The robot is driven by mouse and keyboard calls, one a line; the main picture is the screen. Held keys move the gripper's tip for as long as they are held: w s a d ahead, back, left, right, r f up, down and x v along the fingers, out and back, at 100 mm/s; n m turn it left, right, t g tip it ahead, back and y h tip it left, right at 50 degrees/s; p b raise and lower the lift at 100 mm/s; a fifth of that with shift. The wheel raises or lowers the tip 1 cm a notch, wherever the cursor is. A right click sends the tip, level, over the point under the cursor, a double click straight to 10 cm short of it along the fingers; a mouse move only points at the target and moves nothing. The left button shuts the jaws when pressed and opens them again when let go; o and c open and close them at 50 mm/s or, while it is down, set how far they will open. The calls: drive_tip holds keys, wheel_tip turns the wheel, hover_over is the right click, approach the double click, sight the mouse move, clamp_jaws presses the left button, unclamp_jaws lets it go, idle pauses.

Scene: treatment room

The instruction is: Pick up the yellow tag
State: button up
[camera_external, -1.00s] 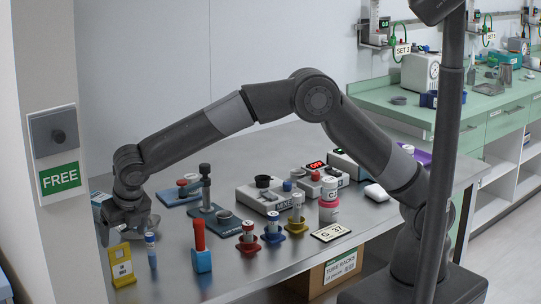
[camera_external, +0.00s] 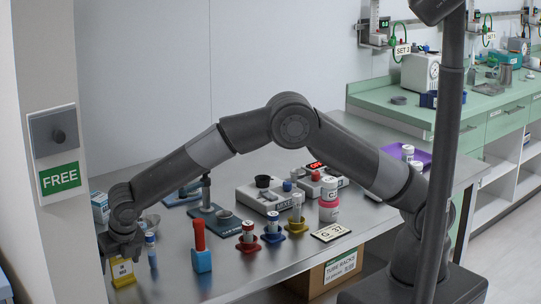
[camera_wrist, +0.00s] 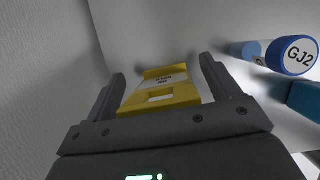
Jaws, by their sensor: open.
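The yellow tag (camera_external: 122,272) stands on the metal table near its left end, with a white label on its face. In the wrist view the yellow tag (camera_wrist: 160,94) lies between the two fingers, with a finger on either side. My gripper (camera_external: 122,256) is right above and around the tag's upper part in the external view, pointing down. The fingers of my gripper (camera_wrist: 160,88) are apart, and I cannot tell whether either touches the tag. The tag's top is partly hidden by the gripper in the external view.
A blue-capped tube marked GJ2 (camera_wrist: 297,55) stands close to the right of the tag; the tube (camera_external: 151,248) also shows in the external view. A wall pillar (camera_external: 50,130) rises at the left.

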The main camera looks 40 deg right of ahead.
drive_tip(key=shift+c, duration=0.5)
drive_tip(key=c, duration=1)
drive_tip(key=shift+o, duration=0.2)
drive_tip(key=shift+r, duration=0.1)
